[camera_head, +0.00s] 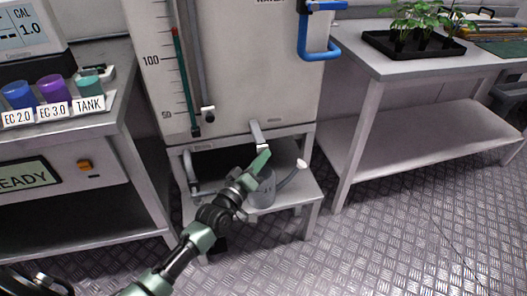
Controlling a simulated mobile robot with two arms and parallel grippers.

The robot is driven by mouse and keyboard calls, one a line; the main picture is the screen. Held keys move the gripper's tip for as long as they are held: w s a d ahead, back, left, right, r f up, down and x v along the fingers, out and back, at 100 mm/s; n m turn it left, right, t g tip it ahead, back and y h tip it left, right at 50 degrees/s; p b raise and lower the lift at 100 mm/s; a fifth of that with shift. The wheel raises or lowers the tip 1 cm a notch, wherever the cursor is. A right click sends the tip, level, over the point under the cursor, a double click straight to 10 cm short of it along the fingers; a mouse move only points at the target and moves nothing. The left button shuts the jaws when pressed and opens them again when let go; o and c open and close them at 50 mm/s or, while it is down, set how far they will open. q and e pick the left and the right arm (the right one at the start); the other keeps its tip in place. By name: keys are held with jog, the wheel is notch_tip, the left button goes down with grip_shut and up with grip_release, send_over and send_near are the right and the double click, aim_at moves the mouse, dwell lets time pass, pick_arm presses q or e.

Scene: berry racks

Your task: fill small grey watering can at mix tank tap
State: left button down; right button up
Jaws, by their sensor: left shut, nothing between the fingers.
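The small grey watering can (266,196) stands on the low stand's shelf (300,187) under the mix tank. Its spout points right and ends in a pale rose (302,164). The grey tap (257,133) juts from the tank's lower front, above the can. My left gripper (262,160), with green fingers, reaches in from the lower left. It is shut and empty, just below the tap and over the can in the picture. It hides part of the can; I cannot tell whether it touches either. No water stream is visible. My right gripper is not in view.
The white mix tank (240,85) has a level scale and a blue pipe (320,54). At left, a bench (110,122) holds coloured cups, including one labelled TANK (89,92). At right, a table (365,62) holds a black seedling tray (410,50). Metal floor (400,230) is clear in front.

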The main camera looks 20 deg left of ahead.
pick_arm(q)
jog(key=shift+w, duration=0.1)
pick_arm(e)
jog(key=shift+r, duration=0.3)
pick_arm(q)
jog(key=shift+a, duration=0.1)
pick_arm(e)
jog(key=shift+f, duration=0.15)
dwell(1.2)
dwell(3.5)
pick_arm(q)
jog(key=shift+s+d+p, duration=0.6)
jog(key=shift+s, duration=0.2)
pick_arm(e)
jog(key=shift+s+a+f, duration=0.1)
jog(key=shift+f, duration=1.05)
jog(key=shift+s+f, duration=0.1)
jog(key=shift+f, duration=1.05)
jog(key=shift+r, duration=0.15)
